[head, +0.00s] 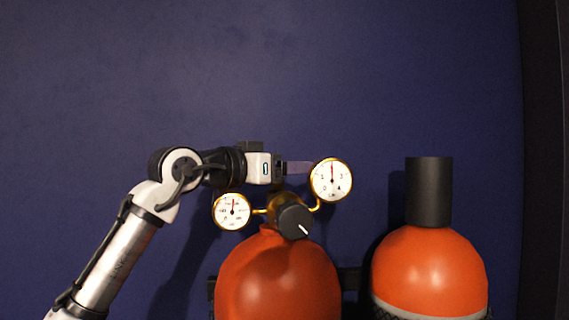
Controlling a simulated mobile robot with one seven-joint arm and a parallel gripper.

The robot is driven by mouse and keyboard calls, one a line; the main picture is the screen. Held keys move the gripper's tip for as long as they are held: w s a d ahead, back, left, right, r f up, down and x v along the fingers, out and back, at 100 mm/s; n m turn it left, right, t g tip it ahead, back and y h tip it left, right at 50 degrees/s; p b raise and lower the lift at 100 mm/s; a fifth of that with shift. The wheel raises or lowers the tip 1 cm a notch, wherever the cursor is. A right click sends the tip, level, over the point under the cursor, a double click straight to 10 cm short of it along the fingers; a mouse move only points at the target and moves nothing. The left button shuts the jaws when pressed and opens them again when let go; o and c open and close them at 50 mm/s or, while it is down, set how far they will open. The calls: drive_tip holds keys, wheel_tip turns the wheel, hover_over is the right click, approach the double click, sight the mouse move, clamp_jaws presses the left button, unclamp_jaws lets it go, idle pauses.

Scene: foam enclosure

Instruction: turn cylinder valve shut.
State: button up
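An orange cylinder (278,280) stands at the lower middle of the head view. On its neck sits a brass valve and regulator body (277,207) with two round white gauges, a left one (232,211) and a higher right one (332,180). A black knob (294,221) with a white mark faces me on the front of the brass body. My gripper (290,170) is level, pointing right, just above the brass body and between the gauges. Its fingertips are small and partly hidden by the right gauge. I cannot tell whether it touches the valve or holds anything.
A second orange cylinder (430,265) with a black cap (429,192) stands to the right. A dark bracket (350,280) shows between the cylinders. A plain dark blue wall (300,70) is behind, with a dark vertical edge (540,150) at far right. The space above is clear.

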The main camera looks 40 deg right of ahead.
drive_tip(key=c, duration=1)
drive_tip(key=shift+o, duration=0.2)
drive_tip(key=shift+r+m+g+p, duration=0.15)
drive_tip(key=shift+m+g+p, duration=0.2)
drive_tip(key=shift+p, duration=0.3)
drive_tip(key=shift+r+m+g+p, duration=0.2)
drive_tip(key=shift+m+g+p, duration=0.15)
drive_tip(key=shift+g+p, duration=0.65)
drive_tip(key=g+p, duration=0.1)
drive_tip(key=m+g+p, duration=0.1)
drive_tip(key=p, duration=0.1)
drive_tip(key=m+g+p, duration=0.1)
drive_tip(key=shift+s+d+y, duration=0.1)
drive_tip(key=shift+s+y, duration=0.15)
drive_tip(key=shift+y, duration=0.15)
drive_tip(key=m+g+y, duration=0.1)
drive_tip(key=m+g+p, duration=0.1)
drive_tip(key=g, duration=0.1)
drive_tip(key=m+g+y+p, duration=0.1)
drive_tip(key=m+g, duration=0.1)
drive_tip(key=shift+s+f+y, duration=0.25)
drive_tip(key=shift+s+y, duration=0.05)
drive_tip(key=m+g+y, duration=0.3)
drive_tip(key=g+y, duration=0.1)
drive_tip(key=a+m+g+y, duration=0.1)
drive_tip(key=m+g+y, duration=0.1)
drive_tip(key=shift+s+m+y, duration=0.25)
drive_tip(key=shift+m+y, duration=0.05)
drive_tip(key=shift+y, duration=0.1)
drive_tip(key=shift+m, duration=0.3)
